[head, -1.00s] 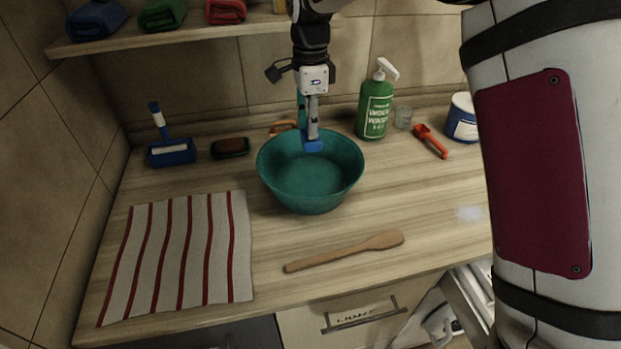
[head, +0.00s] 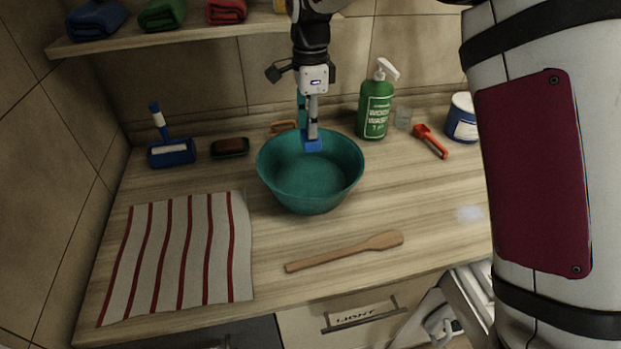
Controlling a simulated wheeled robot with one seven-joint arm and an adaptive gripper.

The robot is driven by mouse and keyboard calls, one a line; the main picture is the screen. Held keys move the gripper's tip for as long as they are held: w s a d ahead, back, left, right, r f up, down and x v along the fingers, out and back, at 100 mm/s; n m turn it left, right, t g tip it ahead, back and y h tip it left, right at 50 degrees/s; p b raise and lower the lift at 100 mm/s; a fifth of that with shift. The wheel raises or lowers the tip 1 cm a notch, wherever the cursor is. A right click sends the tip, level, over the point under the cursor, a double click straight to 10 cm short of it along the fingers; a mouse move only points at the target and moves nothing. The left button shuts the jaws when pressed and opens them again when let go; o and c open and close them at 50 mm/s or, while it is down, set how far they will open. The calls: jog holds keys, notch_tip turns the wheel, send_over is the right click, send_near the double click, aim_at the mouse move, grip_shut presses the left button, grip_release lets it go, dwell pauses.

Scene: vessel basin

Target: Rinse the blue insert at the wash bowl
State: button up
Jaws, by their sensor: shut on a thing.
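The teal wash bowl (head: 300,190) stands upright on the wooden counter, and its inside looks empty apart from what my gripper holds over it. My gripper (head: 312,132) points down over the back part of the bowl. It is shut on the small blue insert (head: 312,146), which appears at or just inside the bowl's rim. The exact height of the insert above the bowl's floor is hard to tell. The fingers hide part of the insert's top.

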jog(key=shift+r+p, duration=0.3)
jog(key=shift+r, duration=1.7)
